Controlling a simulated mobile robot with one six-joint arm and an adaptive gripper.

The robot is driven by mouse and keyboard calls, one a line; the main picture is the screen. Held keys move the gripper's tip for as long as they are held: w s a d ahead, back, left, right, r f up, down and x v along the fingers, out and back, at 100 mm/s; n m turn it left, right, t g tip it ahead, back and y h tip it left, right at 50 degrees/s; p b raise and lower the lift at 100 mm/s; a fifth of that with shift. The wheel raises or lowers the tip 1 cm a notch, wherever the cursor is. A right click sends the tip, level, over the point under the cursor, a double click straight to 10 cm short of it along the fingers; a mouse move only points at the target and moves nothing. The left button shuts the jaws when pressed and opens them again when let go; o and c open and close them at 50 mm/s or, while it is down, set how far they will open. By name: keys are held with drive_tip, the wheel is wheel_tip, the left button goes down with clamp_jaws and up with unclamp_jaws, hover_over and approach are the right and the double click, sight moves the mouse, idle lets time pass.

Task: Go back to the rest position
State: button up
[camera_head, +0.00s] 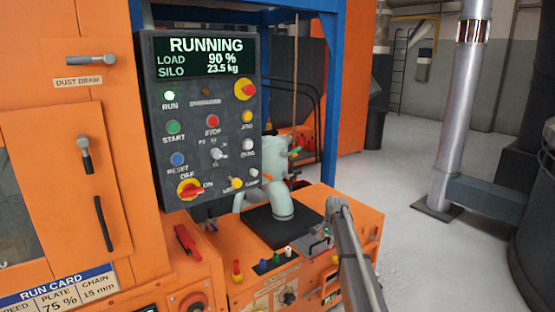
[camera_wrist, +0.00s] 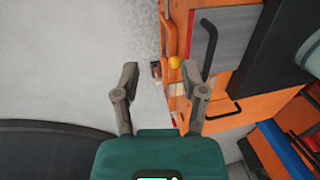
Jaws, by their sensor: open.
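My gripper (camera_wrist: 160,75) shows in the wrist view with its two grey fingers spread apart and nothing between them. Grey floor (camera_wrist: 85,60) lies behind the left finger, and an orange machine side with black handles (camera_wrist: 209,48) lies behind and right of the right finger. A yellow knob (camera_wrist: 174,62) shows in the gap, beyond the fingertips. In the head view a control panel (camera_head: 205,125) reads RUNNING, load 90 % and silo 23.5 kg. Its green RUN lamp (camera_head: 169,95) is lit.
The orange cabinet with a dust drawer handle (camera_head: 92,60) fills the left. A low orange bench (camera_head: 235,265) with a red handle (camera_head: 187,242) and small knobs stands below the panel.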

drive_tip(key=s+a+f+n+g+b, duration=0.1)
drive_tip(key=s+f+n+b, duration=0.25)
drive_tip(key=s, duration=1.15)
drive_tip(key=s+a+f+n+h+b, duration=0.1)
drive_tip(key=s+f+n+b, duration=0.25)
drive_tip(key=s, duration=1.05)
drive_tip(key=s+a+f+n+g+b, duration=0.1)
drive_tip(key=s+f+n+b, duration=0.25)
drive_tip(key=s, duration=1.15)
wheel_tip(320, 180, up, 30)
drive_tip(key=p, duration=3)
drive_tip(key=shift+d, duration=0.2)
drive_tip(key=shift+f, duration=0.15)
